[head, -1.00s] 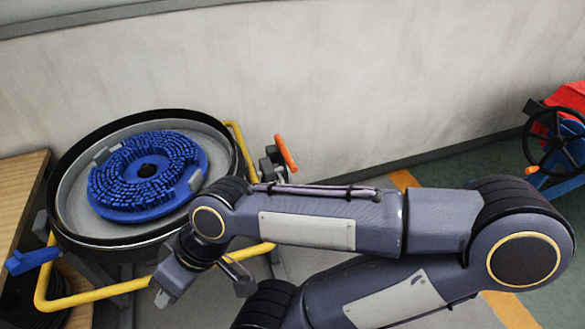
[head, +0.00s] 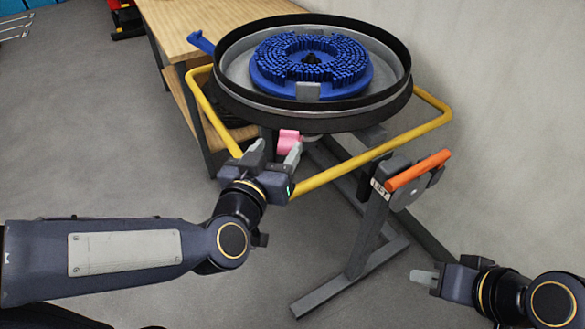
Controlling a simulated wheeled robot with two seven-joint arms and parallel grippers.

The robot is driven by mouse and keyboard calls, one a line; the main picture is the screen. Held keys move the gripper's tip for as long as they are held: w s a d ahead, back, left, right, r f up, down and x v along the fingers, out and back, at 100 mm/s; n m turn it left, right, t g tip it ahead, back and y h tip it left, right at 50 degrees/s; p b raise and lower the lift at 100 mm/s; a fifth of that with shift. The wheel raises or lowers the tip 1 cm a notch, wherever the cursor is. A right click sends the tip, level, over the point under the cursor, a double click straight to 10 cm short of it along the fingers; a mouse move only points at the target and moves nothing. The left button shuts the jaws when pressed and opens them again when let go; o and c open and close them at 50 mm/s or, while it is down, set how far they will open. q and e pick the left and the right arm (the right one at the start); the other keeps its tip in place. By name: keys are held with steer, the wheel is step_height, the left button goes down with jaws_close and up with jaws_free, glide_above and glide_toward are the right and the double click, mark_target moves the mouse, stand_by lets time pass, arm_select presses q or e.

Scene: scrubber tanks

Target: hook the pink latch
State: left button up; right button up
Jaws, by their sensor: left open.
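The pink latch (head: 288,138) shows below the front rim of the round black tank (head: 235,100), above the yellow rail. Its lower part is hidden behind my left gripper. My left gripper (head: 275,152) is open, with its fingertips pointing up at the latch. The latch shows near the right fingertip; I cannot tell whether they touch. My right gripper (head: 424,278) is at the lower right, away from the latch. It is seen side-on, and its jaw gap cannot be made out.
A yellow tube rail (head: 325,178) runs round the tank. An orange-handled lever (head: 420,170) stands on a grey post to the right. A blue disc brush (head: 349,80) lies in the tank. A blue lever (head: 201,42) and wooden bench (head: 178,32) are behind left. Grey floor is open at left.

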mark_target(289, 141)
arm_select(q)
steer(key=w+f+y+b, duration=0.1)
steer(key=w, duration=0.1)
steer(key=w+d+f+t+y+b, duration=0.1)
steer(key=w, duration=0.1)
steer(key=w+f+b, duration=0.1)
steer(key=w, duration=0.2)
steer(key=shift+w+d+f+t+y+b, duration=0.1)
steer(key=shift+d+f+t+y+b, duration=0.2)
steer(key=shift+d+t+y+b, duration=0.1)
arm_select(e)
steer(key=f, duration=0.5)
steer(key=shift+s+d+f, duration=0.2)
steer(key=shift+d, duration=0.2)
